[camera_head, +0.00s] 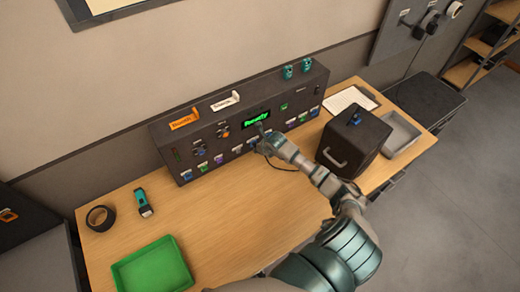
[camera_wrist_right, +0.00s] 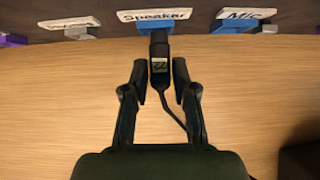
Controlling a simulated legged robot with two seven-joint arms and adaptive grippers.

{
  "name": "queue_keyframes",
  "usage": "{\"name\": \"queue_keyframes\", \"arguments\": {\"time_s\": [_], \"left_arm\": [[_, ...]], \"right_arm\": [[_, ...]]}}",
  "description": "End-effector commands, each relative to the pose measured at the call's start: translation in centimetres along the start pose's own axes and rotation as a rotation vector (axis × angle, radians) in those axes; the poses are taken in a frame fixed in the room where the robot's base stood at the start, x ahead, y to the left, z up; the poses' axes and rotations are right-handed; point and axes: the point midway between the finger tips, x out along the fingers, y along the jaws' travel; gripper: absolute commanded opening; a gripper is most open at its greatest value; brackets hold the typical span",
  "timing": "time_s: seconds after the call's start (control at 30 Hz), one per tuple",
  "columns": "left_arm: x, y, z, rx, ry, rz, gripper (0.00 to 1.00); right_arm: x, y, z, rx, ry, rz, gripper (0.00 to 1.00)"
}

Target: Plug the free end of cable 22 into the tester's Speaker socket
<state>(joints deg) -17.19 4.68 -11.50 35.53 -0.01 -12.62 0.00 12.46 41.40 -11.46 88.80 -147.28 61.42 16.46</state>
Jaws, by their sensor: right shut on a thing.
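The tester (camera_head: 205,125) is a long dark box along the back of the table, with a lit green display (camera_head: 254,117). My right gripper (camera_wrist_right: 160,75) is at the tester's front and is shut on a black plug (camera_wrist_right: 159,48), whose small pale label seems to read 22. The cable (camera_wrist_right: 177,122) trails from the plug under the gripper. The blue Speaker socket (camera_wrist_right: 178,27), under a white Speaker label (camera_wrist_right: 154,15), lies straight ahead. The plug's tip overlaps the socket in the right wrist view; I cannot tell whether it is inside. My left gripper is not in view.
A blue Mic socket (camera_wrist_right: 238,27) and a grey connector (camera_wrist_right: 78,33) flank the Speaker socket. A dark box with a handle (camera_head: 352,140) stands right of my arm, by a grey tray (camera_head: 413,137). A green tray (camera_head: 152,268) and black ring (camera_head: 100,218) lie at left.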

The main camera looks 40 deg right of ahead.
Motion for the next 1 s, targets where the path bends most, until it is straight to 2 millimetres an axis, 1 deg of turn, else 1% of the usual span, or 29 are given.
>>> {"name": "queue_keyframes", "arguments": {"time_s": [0.23, 0.6, 1.0], "left_arm": [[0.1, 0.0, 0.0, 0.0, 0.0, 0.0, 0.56], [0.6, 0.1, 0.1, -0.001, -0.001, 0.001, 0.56], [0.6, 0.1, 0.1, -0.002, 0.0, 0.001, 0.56]], "right_arm": [[0.1, 0.1, 0.1, 0.0, -0.001, 0.0, 0.0], [0.3, 0.5, 1.1, -0.001, -0.007, 0.001, 0.0], [0.4, 0.3, 1.0, -0.001, -0.005, 0.002, 0.0]]}}
